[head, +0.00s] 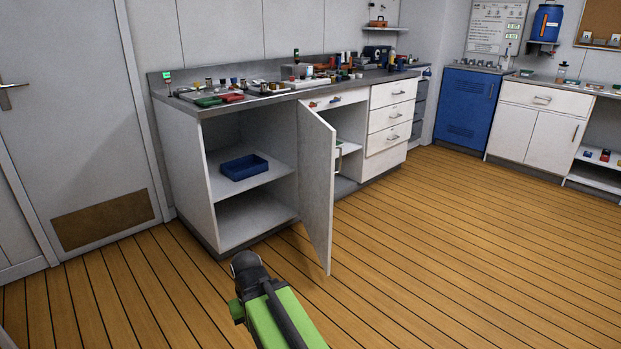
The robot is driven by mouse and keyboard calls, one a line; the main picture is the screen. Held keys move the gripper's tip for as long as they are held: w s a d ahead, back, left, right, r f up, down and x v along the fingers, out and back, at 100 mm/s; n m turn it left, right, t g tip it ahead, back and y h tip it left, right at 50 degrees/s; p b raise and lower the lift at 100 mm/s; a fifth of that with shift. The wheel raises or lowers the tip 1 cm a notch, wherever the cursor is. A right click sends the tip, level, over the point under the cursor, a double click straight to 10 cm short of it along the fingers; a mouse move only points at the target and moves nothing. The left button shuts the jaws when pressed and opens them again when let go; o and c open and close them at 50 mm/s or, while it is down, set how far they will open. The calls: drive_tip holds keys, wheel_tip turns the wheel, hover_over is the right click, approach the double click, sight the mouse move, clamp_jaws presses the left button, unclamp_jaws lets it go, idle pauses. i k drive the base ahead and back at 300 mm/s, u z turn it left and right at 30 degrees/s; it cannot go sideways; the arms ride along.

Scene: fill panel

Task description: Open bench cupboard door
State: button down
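The bench cupboard door (316,185) is a pale grey panel standing wide open, swung out from the bench front toward me. Its hinge side is at the left, by the open shelf bay. A light handle (339,158) shows just past its free edge. The cupboard's inside, with a shelf (350,146), shows partly to the right of the door; the rest is hidden behind it. My green and dark arm reaches in from the bottom, and its visible end is over the floor, left of the door's lower corner. No gripper fingers show.
The open bay left of the door holds a blue bin (244,167) on its shelf. White drawers (390,118) stand right of the cupboard. Small items crowd the worktop. A blue cabinet (467,108) is at the back. The wooden floor (450,250) to the right is clear.

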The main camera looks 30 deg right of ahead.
sight(317, 146)
drive_tip(key=u, duration=0.15)
drive_tip(key=k, duration=0.85)
drive_tip(key=z, duration=0.05)
drive_tip(key=i, duration=0.95)
drive_tip(key=z, duration=0.35)
drive_tip(key=i, duration=0.9)
drive_tip(key=u, duration=0.55)
drive_tip(key=i, duration=0.55)
drive_tip(key=u, duration=0.6)
